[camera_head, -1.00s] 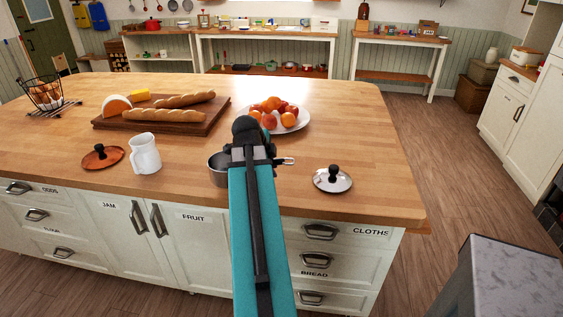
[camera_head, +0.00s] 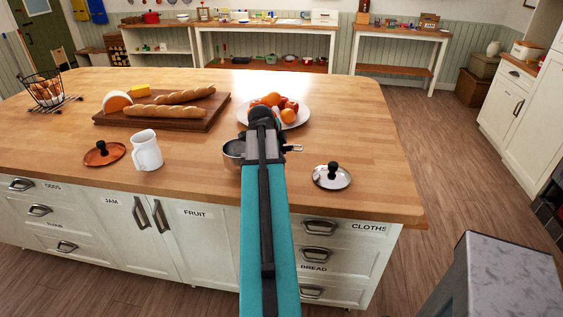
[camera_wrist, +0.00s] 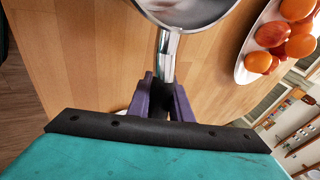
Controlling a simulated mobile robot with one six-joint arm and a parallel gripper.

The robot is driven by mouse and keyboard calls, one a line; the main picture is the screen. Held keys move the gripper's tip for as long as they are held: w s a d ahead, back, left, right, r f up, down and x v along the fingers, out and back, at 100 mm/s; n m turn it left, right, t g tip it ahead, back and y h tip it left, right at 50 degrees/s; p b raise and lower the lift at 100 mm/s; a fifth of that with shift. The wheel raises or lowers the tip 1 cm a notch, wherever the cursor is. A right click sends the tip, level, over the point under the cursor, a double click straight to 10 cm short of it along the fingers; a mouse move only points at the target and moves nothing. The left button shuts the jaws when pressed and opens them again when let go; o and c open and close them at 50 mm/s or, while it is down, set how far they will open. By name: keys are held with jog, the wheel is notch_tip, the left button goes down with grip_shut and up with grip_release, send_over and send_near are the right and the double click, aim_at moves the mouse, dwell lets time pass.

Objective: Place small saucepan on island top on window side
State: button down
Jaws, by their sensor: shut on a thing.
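The small saucepan (camera_head: 234,150) is a metal pan over the near part of the wooden island top (camera_head: 330,135), partly hidden behind my arm in the head view. In the wrist view, the saucepan (camera_wrist: 187,10) is at the top edge with its metal handle pointing down the picture. My gripper (camera_wrist: 168,88) is shut on that handle between its dark purple fingers. In the head view, the gripper's fingers are hidden behind my arm. I cannot tell whether the pan's base touches the wood.
A plate of fruit (camera_head: 292,119) lies just beyond the saucepan. A steel lid (camera_head: 331,181) lies to the right, and a white jug (camera_head: 146,152) and copper lid (camera_head: 103,154) to the left. A bread board (camera_head: 165,122) is farther back.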

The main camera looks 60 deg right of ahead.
jog(key=shift+f+p, duration=0.8)
jog(key=shift+f, duration=0.9)
jog(key=c, duration=1.9)
grip_release()
jog(key=shift+o, duration=0.2)
jog(key=shift+r, duration=0.1)
jog(key=b+v, duration=0.2)
jog(key=v, duration=0.9)
jog(key=shift+a+r+b, duration=0.3)
jog(key=shift+b, duration=0.05)
